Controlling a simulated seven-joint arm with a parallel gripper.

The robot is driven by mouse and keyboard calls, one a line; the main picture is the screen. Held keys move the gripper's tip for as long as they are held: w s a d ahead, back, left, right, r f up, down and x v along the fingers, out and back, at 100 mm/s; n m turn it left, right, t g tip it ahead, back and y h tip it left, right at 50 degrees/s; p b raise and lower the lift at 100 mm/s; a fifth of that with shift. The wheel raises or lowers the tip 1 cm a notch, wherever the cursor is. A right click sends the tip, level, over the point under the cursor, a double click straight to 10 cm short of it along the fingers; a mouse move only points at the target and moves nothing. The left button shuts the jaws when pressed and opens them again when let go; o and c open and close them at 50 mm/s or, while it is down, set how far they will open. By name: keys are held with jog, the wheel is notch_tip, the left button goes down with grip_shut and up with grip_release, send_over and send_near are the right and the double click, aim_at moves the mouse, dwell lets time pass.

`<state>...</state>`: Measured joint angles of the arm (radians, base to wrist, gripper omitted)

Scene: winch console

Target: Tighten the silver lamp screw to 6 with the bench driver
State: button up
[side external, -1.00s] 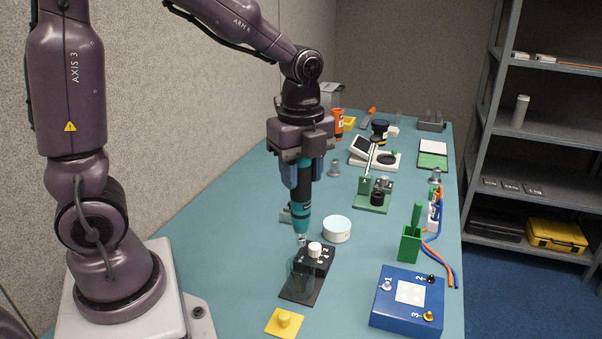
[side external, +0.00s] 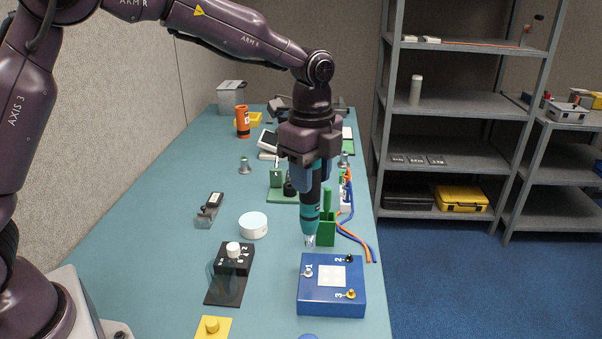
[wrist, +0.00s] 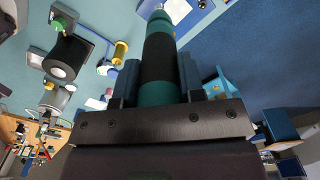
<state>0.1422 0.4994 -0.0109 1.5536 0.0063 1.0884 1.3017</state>
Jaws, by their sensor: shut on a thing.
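My gripper (side external: 314,184) is shut on the bench driver (side external: 310,213), a teal and black tool held upright with its tip down. The driver also shows in the wrist view (wrist: 158,60), running up from the jaws. A blue box (side external: 315,308) with a pale panel carries three screws. The silver screw (side external: 308,272) sits by the mark 1, a black screw (side external: 349,259) by 2 and a brass screw (side external: 351,294) by 3. The driver's tip is above the far left part of the box, near the silver screw and apart from it.
A black block with a white knob (side external: 233,249) stands left of the box, with a yellow knobbed plate (side external: 213,327) nearer. A green holder (side external: 326,231) and blue and orange cables (side external: 357,236) are close behind the box. A white round tin (side external: 253,225) stands left.

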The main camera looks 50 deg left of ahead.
aim_at(310, 212)
jog(key=shift+f, duration=3.9)
dwell(1.3)
jog(key=shift+r, duration=0.1)
dwell(0.4)
jog(key=shift+r, duration=3.55)
